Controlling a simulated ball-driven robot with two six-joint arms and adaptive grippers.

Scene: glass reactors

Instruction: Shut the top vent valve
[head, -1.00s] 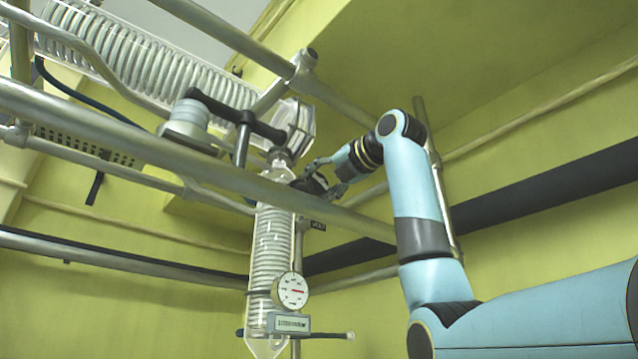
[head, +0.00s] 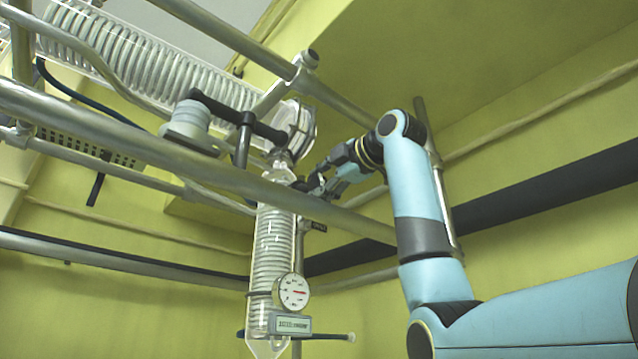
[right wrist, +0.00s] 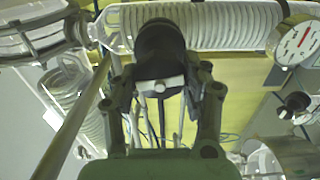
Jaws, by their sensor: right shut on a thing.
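The top vent valve shows a black rounded handle (right wrist: 160,48) in the right wrist view, with a small white piece at its near end. In the head view the valve is a small dark part (head: 300,186) beside the upper end of the upright glass coil column (head: 272,240), partly hidden by the front rail and my gripper. My right gripper (head: 318,184) reaches it from the right. In the right wrist view its two fingers (right wrist: 163,84) stand on either side of the handle, shut on it. The handle's exact angle is hard to tell. My left gripper is out of view.
A thick metal rail (head: 150,150) crosses in front of the column just below the gripper. A sloping glass coil condenser (head: 140,60) lies upper left. A dial gauge (head: 291,291) sits low on the column. A black clamp arm (head: 245,120) is close to the left. Open space lies right.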

